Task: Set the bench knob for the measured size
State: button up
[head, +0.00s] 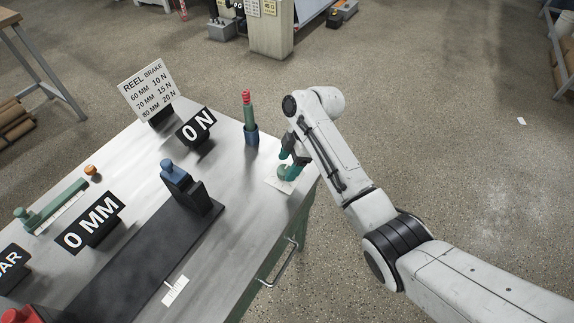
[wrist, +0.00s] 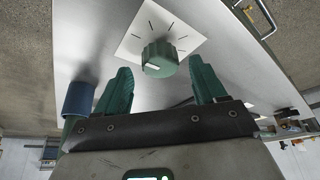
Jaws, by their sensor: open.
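The green bench knob (head: 284,172) sits on a white dial card at the right end of the bench. In the wrist view the knob (wrist: 160,57) shows a white mark on its face, and dark ticks fan out on the card (wrist: 183,30). My gripper (head: 293,157) is at the knob, with its green fingers apart. In the wrist view one finger of my gripper (wrist: 159,70) is on each side of the knob, with gaps visible. The measured-size display (head: 90,223) reads 0 MM. The force display (head: 197,128) reads 0 N.
A reel brake sign (head: 149,90) lists 60 MM 10 N, 70 MM 15 N, 80 MM 20 N. A red, green and blue post (head: 250,120) stands left of my gripper. A blue-topped black block (head: 185,187) stands on a dark strip. A drawer handle (head: 284,264) projects from the bench front.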

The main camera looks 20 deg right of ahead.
jog(key=shift+x, duration=0.85)
jog(key=shift+c, duration=0.2)
jog(key=c, duration=1)
jog(key=shift+r, duration=0.1)
